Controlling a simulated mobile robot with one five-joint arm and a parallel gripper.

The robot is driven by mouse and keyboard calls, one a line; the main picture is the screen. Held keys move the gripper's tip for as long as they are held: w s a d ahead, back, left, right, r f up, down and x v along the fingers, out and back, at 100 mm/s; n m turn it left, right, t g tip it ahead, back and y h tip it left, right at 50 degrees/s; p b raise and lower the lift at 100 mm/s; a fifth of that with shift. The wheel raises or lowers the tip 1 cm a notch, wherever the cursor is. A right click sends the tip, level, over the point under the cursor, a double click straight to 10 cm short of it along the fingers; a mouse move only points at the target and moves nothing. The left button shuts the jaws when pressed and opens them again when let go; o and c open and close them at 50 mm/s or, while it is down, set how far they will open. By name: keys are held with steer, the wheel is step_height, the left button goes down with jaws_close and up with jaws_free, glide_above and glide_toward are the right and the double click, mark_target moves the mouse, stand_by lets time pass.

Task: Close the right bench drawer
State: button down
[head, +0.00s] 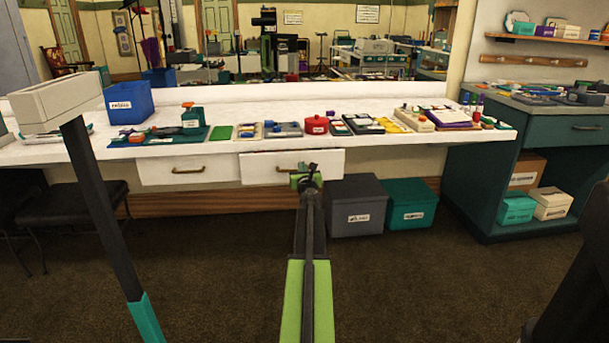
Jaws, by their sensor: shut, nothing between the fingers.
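The white bench (75,152) has two white drawers under its top. The right drawer (262,172) seems to stand slightly forward of the left drawer (160,173); how far is hard to tell. My gripper (306,172) is shut and empty, in front of the right part of the right drawer's front. It hides part of that front and part of the drawer's handle (284,168). Whether the fingers touch the drawer cannot be told. The left drawer has a brass handle (188,171) and looks flush.
A grey bin (357,215) and a teal bin (410,214) stand on the floor right of my arm. A blue bin (128,101) and several small items are on the bench. A teal cabinet (545,130) stands at right. The carpet ahead is open.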

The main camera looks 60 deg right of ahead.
mark_target(299, 160)
steer(key=shift+x, duration=1.45)
steer(key=x, duration=0.4)
steer(key=shift+d, duration=0.15)
steer(key=shift+w+d+r, duration=0.1)
steer(key=shift+w+d, duration=0.15)
steer(key=shift+w, duration=0.05)
steer(key=shift+a, duration=0.3)
steer(key=v, duration=1.4)
steer(key=shift+s, duration=0.2)
